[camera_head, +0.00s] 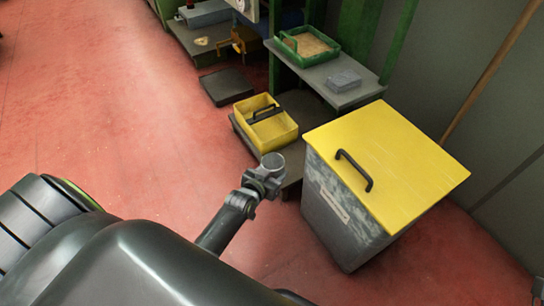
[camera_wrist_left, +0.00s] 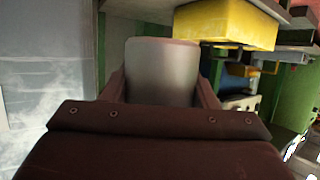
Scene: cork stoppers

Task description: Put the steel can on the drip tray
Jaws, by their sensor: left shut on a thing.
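The steel can (camera_head: 272,162) is a short grey metal cylinder. It is in my left gripper (camera_head: 264,178), which is shut on it, in front of the low shelf unit. In the left wrist view the can (camera_wrist_left: 162,72) stands between the two fingers of my left gripper (camera_wrist_left: 160,88). A dark, flat, square piece (camera_head: 228,87) lies on the red floor beyond the can. It may be the drip tray, but I cannot tell for sure. The can is apart from it.
A yellow crate (camera_head: 248,110) with a dark handle sits on a low dark board. A grey bin with a yellow lid (camera_head: 400,150) stands close to the right of my left gripper. A green-rimmed tray (camera_head: 291,50) and a grey block (camera_head: 344,81) are on a shelf. Red floor is open at left.

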